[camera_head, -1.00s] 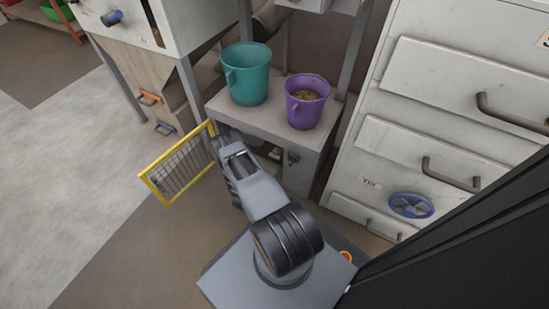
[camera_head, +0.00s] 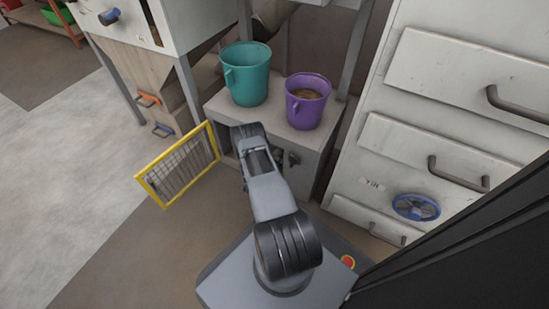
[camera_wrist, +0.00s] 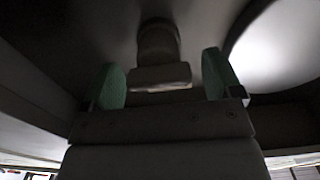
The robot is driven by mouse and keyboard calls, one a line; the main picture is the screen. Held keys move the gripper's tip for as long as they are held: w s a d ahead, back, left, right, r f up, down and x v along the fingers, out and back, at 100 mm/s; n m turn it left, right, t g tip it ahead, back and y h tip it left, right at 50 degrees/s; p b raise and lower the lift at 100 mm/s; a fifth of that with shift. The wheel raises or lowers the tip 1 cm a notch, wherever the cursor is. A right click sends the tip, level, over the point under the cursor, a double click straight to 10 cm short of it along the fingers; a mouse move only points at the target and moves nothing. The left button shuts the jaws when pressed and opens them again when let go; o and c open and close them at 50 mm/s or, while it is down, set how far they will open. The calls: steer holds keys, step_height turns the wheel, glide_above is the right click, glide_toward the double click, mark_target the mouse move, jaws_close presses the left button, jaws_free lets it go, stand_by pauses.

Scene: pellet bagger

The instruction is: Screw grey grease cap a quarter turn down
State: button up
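In the wrist view a dark grey fitting, which looks like the grease cap (camera_wrist: 158,45), stands ahead. It has a round stem and a wider, blocky near end. My gripper (camera_wrist: 163,80) is open, with one green pad on each side of that near end. Dark gaps show between the pads and the fitting, so I see no grip on it. The light is dim and the cap's exact shape is hard to tell. In the head view my arm reaches to the low cabinet (camera_head: 307,165), and its links hide the gripper and the cap.
A yellow-framed mesh door (camera_head: 180,165) stands open left of my arm. A teal bucket (camera_head: 246,75) and a purple bucket (camera_head: 306,100) stand on the cabinet top. In the wrist view, a bright round opening (camera_wrist: 280,45) lies right of the cap, and dark walls surround my gripper.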

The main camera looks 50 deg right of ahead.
steer(key=c, duration=0.9)
steer(key=shift+m, duration=0.4)
steer(key=m, duration=0.4)
steer(key=shift+s, duration=0.1)
steer(key=m, duration=0.4)
steer(key=shift+f, duration=0.15)
steer(key=m, duration=0.4)
steer(key=shift+s+m, duration=0.1)
steer(key=shift+m, duration=0.3)
steer(key=shift+f+m, duration=0.15)
steer(key=shift+m, duration=2.05)
